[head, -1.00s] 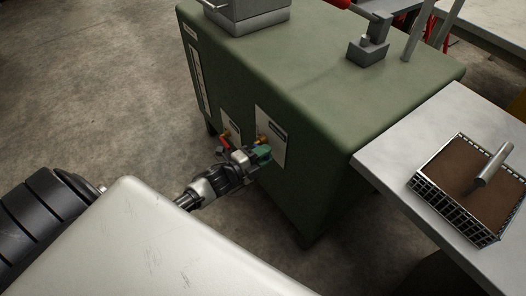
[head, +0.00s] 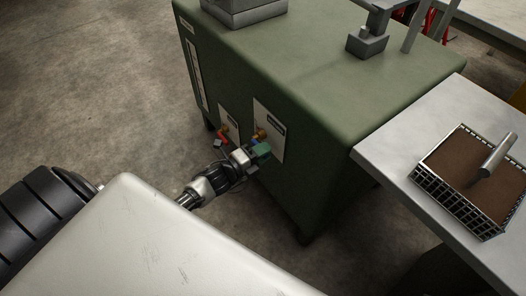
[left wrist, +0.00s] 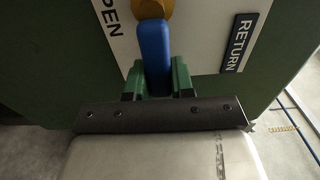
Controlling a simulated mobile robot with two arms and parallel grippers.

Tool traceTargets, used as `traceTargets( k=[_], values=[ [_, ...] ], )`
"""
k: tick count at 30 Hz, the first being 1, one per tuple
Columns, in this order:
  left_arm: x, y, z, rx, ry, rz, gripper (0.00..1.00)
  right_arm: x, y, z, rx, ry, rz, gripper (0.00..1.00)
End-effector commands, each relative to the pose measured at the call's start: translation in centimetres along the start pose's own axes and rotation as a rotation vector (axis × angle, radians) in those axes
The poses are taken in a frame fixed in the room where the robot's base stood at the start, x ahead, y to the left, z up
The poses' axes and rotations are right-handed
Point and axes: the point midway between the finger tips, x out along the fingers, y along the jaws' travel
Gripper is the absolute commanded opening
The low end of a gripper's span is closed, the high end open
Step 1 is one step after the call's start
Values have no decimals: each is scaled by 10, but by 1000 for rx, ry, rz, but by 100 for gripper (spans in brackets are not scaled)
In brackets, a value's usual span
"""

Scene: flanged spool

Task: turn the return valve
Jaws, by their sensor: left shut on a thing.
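The return valve has a blue lever (left wrist: 154,50) on a brass body (left wrist: 152,8), mounted on a white plate with a RETURN label (left wrist: 240,44) and the word OPEN. In the head view its brass body (head: 261,134) shows on the green cabinet's front. My left gripper (head: 260,150) is at this valve, shut on the blue lever. In the left wrist view its green fingers (left wrist: 155,82) lie on both sides of the lever's end. The fingers hide the lever tip. My right gripper is not in view.
A second valve with a red lever (head: 218,142) is close by on the left, on its own plate. The green cabinet (head: 330,90) stands behind. A grey table (head: 400,150) on the right holds a wire basket (head: 440,205). Concrete floor is open at left.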

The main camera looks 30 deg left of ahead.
Motion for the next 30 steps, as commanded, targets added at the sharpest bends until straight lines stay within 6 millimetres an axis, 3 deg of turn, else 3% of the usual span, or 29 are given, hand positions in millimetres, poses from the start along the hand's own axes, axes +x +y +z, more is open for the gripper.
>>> traceTargets(
  k=[1,6,17,25,30],
  values=[
    [0,1,0,8,0,4,26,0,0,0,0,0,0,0],
    [0,1,0,6,0,3,49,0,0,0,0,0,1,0],
    [-8,1,0,3,0,4,49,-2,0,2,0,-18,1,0],
    [-59,0,-1,3,0,7,49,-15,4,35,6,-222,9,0],
    [-89,0,0,2,-1,6,49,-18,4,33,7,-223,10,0]
  ],
)
